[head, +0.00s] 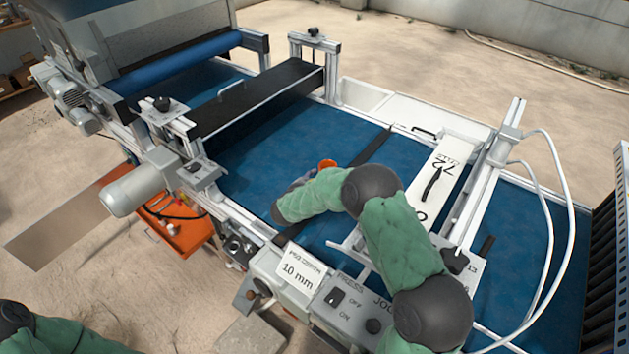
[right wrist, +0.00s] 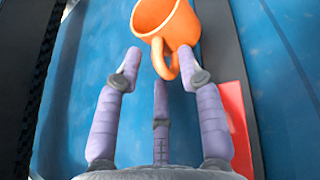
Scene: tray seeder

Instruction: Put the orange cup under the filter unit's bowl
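The orange cup (head: 327,163) stands on the blue belt, just beyond my right gripper (head: 302,181) in the head view. In the right wrist view the orange cup (right wrist: 172,22) is at the top, cut by the frame edge, with its handle toward my right gripper (right wrist: 160,58). The fingers are spread, with the handle between the outer fingertips; I see no firm grip, and contact is unclear. My left gripper is outside the head view; only part of that arm shows at the lower left. I cannot make out a filter unit or its bowl.
A control box (head: 290,275) lines the front. A flat red piece (right wrist: 232,120) lies beside the fingers.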

